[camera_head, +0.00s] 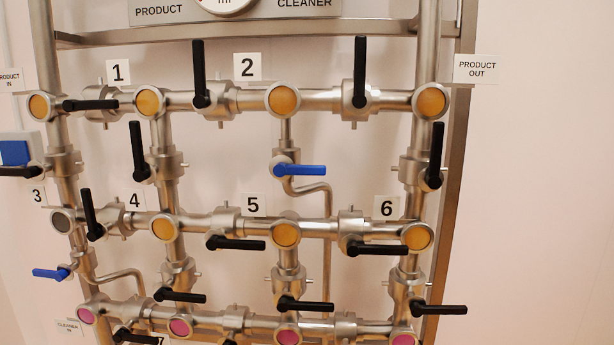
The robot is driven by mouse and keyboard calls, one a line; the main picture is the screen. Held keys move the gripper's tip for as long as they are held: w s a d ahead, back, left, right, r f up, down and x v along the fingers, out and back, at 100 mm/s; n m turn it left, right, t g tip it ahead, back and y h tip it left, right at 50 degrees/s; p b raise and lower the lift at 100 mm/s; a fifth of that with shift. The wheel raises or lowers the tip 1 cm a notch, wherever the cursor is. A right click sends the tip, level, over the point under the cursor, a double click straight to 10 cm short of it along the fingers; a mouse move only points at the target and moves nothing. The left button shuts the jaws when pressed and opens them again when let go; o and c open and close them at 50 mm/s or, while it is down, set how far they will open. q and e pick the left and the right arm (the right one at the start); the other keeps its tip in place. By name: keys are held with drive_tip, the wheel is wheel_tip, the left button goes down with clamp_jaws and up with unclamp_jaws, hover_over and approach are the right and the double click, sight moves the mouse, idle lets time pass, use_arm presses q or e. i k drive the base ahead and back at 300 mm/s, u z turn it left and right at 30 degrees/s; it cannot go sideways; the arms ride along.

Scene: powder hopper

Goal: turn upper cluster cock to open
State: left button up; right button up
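The upper row of pipes carries black lever cocks. The lever by sign 1 (92,104) lies horizontal. The lever by sign 2 (199,73) and the one farther right (360,72) stand upright. Below this row, black levers at the left centre (138,150) and right (436,155) stand upright, and one at the far left (17,172) lies horizontal. A blue-handled cock (302,170) lies horizontal, pointing right, under the upper row's middle. I cannot tell which of these is the upper cluster cock. Neither of my grippers is in view.
The middle row has an upright lever (92,214) near sign 4 and horizontal levers by signs 5 (238,244) and 6 (377,249). Another blue handle (50,273) is at lower left. A metal frame post (455,180) borders the right.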

sight(281, 170)
drive_tip(key=k, duration=0.4)
drive_tip(key=u, duration=1.25)
drive_tip(key=i, duration=1.1)
drive_tip(key=z, duration=0.25)
